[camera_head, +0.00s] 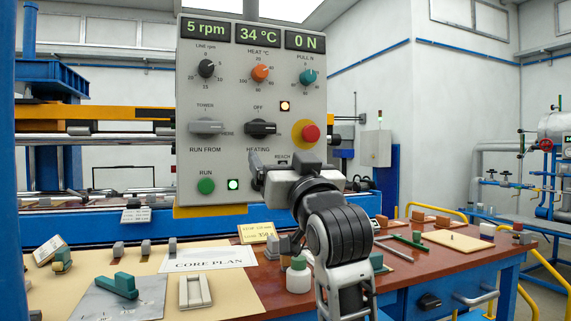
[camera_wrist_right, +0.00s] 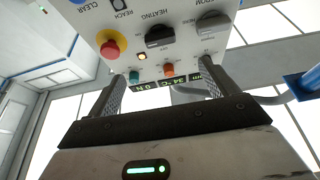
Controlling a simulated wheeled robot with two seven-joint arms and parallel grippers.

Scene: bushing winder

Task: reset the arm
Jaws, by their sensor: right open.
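My right gripper (camera_head: 282,170) is raised in front of the lower right part of the grey control panel (camera_head: 228,150). In the right wrist view its two fingers (camera_wrist_right: 160,78) stand apart with nothing between them, and the panel (camera_wrist_right: 190,55) appears upside down beyond them. The arm and gripper hide the panel's lower right corner, around the REACH label. The red button (camera_head: 311,133) on its yellow ring and the black heating knob (camera_head: 262,128) are just above the gripper. I cannot tell whether the gripper touches the panel. My left gripper is not in view.
The panel displays (camera_head: 258,35) read 5 rpm, 34 °C and 0 N. A green RUN button (camera_head: 206,186) is left of the gripper. Below, the bench (camera_head: 455,265) holds a white-lidded jar (camera_head: 299,275), a CORE PLAN sheet (camera_head: 208,258), a green part (camera_head: 120,285) and small blocks.

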